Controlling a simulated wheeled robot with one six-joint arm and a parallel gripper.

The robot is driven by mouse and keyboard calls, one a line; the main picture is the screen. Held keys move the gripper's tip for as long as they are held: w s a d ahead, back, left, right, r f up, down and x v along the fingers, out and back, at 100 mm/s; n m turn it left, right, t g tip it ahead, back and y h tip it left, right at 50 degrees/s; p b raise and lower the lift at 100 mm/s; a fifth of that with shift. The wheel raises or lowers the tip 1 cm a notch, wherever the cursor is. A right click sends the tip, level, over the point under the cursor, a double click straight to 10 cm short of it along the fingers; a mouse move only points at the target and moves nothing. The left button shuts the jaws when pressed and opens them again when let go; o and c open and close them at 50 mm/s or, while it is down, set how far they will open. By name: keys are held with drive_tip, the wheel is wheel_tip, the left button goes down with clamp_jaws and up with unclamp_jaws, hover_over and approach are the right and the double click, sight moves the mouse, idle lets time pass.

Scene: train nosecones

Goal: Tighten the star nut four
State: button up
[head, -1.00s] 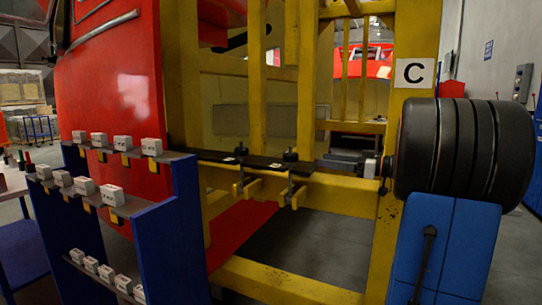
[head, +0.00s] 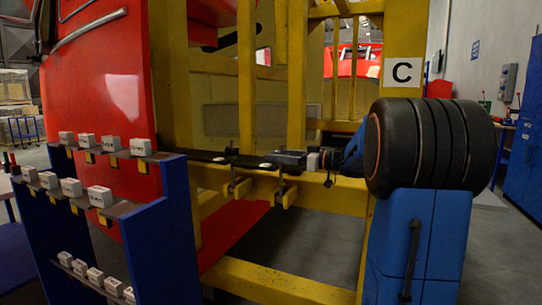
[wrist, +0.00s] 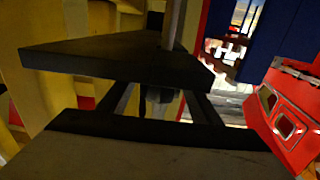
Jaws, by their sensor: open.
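Small dark knobs that look like star nuts sit along the dark bar (head: 205,156) on the yellow frame. One dark knob (head: 232,150) shows left of my gripper in the head view. My gripper (head: 278,159) is at the bar, to the right of that knob, and hides the spot where another knob stood. In the wrist view my open gripper (wrist: 163,98) shows as two dark jaws with a gap. A small dark grey piece (wrist: 160,103) shows between them, perhaps a nut; contact cannot be told. A vertical metal rod (wrist: 174,24) rises behind the upper jaw. No nut's number is readable.
The yellow frame (head: 247,75) carries a "C" sign (head: 402,72). A red panel (head: 105,85) stands behind it. A blue rack (head: 173,230) with several white blocks is at the left. My arm fills the right side. Floor shows beneath the frame.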

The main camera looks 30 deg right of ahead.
drive_tip(key=shift+x, duration=1.65)
drive_tip(key=shift+c, duration=0.5)
drive_tip(key=c, duration=0.9)
drive_tip(key=shift+c, duration=0.2)
